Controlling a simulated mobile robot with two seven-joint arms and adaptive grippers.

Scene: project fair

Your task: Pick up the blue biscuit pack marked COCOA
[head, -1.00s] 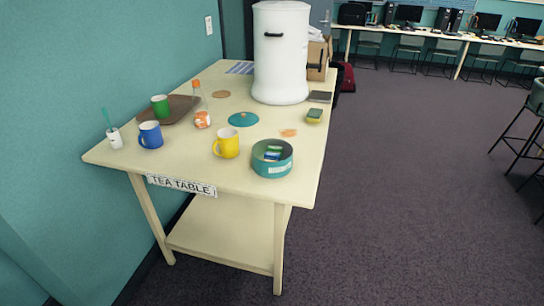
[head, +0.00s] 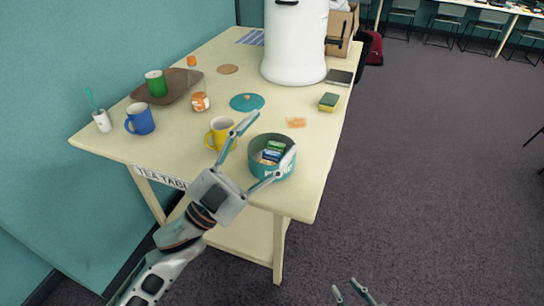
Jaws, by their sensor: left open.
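A round teal tin (head: 258,170) stands near the table's front right corner. Small packs lie inside it: a blue pack (head: 271,155) and a green pack (head: 277,146) show, with paler pieces beside them. The print on the packs is too small to read. My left gripper (head: 274,133) is open and empty, reaching in from the lower left. One finger extends in front of the yellow mug (head: 216,136), the other crosses the tin's front right side and partly hides it. My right gripper (head: 345,285) is low at the bottom edge, its fingers apart, away from the table.
The yellow mug stands close left of the tin. A blue mug (head: 141,119), a teal lid (head: 247,102), an orange-labelled bottle (head: 200,102) and a sponge (head: 329,102) are further off. A white urn (head: 295,45) stands behind. The tabletop (head: 300,190) right of the tin is clear.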

